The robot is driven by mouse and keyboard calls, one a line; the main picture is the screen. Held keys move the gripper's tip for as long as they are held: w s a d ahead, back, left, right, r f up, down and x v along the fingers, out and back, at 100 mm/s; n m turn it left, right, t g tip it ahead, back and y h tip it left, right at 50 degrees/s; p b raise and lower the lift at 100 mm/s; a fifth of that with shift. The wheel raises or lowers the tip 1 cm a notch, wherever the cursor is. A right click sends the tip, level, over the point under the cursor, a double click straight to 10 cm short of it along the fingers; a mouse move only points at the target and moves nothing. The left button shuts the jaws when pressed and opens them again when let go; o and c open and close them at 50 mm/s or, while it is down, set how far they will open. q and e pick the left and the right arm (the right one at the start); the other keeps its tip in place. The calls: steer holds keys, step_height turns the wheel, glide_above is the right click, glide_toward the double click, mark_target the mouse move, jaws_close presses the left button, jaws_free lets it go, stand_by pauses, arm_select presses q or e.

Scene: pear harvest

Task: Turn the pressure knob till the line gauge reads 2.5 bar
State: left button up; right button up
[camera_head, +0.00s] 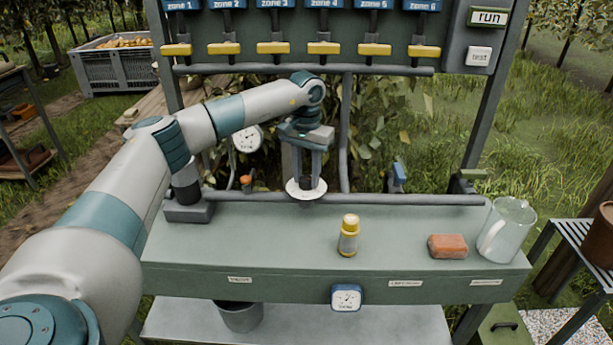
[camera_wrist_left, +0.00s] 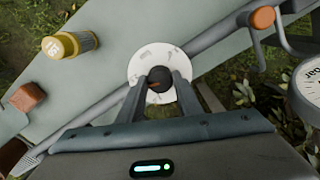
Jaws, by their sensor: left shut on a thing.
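My left gripper (camera_head: 307,182) reaches over the back of the green bench and points down. It is shut on the dark pressure knob (camera_wrist_left: 158,78), which stands at the middle of a round white dial plate (camera_head: 306,190). In the left wrist view the two fingers sit on either side of the knob, and an orange mark shows on its top. The line gauge (camera_head: 248,138), a round white dial, is just left of my gripper; its reading is too small to tell. Only its edge shows in the left wrist view (camera_wrist_left: 312,82). My right gripper is not in view.
A yellow-capped bottle (camera_head: 348,236), an orange block (camera_head: 447,246) and a clear jug (camera_head: 507,228) stand on the bench (camera_head: 270,235). A second gauge (camera_head: 346,297) is on the bench front. An orange-capped valve (camera_head: 246,180) is left of the dial plate. Yellow zone handles (camera_head: 273,48) hang above.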

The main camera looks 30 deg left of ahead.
arm_select(q)
steer(key=shift+m, duration=1.3)
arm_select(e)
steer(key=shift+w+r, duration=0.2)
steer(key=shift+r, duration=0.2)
arm_select(q)
steer(key=shift+r, duration=0.1)
steer(key=o, duration=1)
steer(key=shift+o, duration=0.2)
